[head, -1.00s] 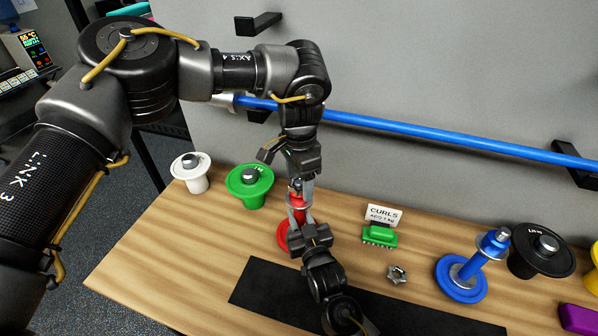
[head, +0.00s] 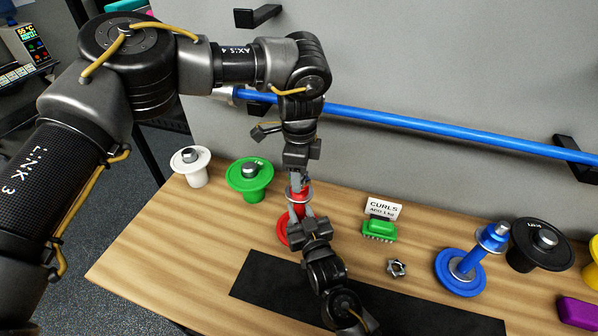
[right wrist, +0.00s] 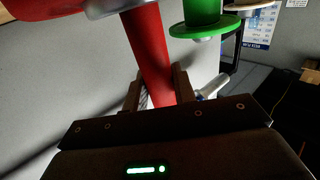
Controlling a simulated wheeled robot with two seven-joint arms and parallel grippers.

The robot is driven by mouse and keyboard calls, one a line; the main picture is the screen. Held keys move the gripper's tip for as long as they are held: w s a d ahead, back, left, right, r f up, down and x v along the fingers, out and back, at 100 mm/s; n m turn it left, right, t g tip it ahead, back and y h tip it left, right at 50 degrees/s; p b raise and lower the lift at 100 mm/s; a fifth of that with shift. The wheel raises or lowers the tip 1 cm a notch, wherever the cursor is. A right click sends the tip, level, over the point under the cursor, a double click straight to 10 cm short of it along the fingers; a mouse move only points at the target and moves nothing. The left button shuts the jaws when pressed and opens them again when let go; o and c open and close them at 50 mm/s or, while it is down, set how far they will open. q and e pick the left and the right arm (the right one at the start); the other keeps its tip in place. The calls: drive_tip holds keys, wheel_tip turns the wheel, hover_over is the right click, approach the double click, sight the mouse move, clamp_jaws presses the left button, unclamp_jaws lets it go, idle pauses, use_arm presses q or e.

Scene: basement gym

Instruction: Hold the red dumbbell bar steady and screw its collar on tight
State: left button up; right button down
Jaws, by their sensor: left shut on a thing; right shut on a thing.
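The red dumbbell stands upright on the bench at centre, its red plate (head: 283,232) low down and a silver ring (head: 308,196) near its top. My left gripper (head: 299,184) comes down from above and is shut at the top end. Its jaws largely hide the collar there. My right gripper (head: 303,214) reaches in from the front and is shut on the bar below the ring. In the right wrist view the red bar (right wrist: 150,55) runs between the right fingers (right wrist: 157,90).
White (head: 190,178) and green (head: 262,188) weights stand left; a blue dumbbell (head: 462,272) and black weight (head: 522,258) stand right. A black mat (head: 262,280) lies in front.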

use_arm(q)
drive_tip(key=m, duration=1)
drive_tip(key=shift+w, duration=0.1)
drive_tip(key=m, duration=1)
drive_tip(key=o, duration=1.2)
drive_tip(key=shift+c, duration=0.2)
wheel_tip(320, 180, up, 12)
use_arm(e)
drive_tip(key=c, duration=1.1)
unclamp_jaws()
